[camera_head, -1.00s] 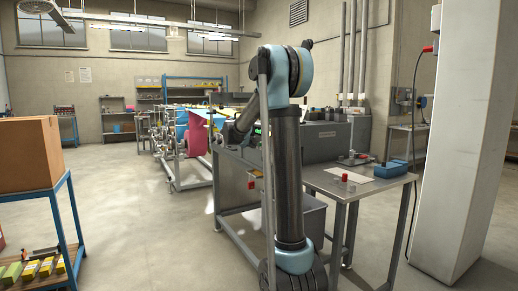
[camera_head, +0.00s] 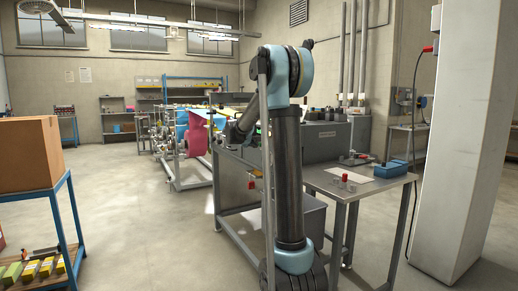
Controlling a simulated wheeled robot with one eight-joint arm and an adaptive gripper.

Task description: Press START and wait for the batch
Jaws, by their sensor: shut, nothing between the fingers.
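The wrapping machine's grey cabinet (camera_head: 233,179) stands in the middle, behind my arm. A red and yellow control (camera_head: 252,182) is on its front side. My gripper (camera_head: 231,134) is at the upper left edge of the cabinet, small and dark, shut with nothing visible in it. I cannot make out a START button; my arm covers part of the cabinet top. Whether the gripper touches anything cannot be told. A pink sheet (camera_head: 197,139) and a blue sheet (camera_head: 181,134) hang at the machine's far end.
A steel side table (camera_head: 380,187) at the right holds a blue box (camera_head: 395,168), a paper and small items, one of them red. A white pillar (camera_head: 465,140) stands at the far right. A carton (camera_head: 28,153) sits on a blue rack at the left. The floor between is clear.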

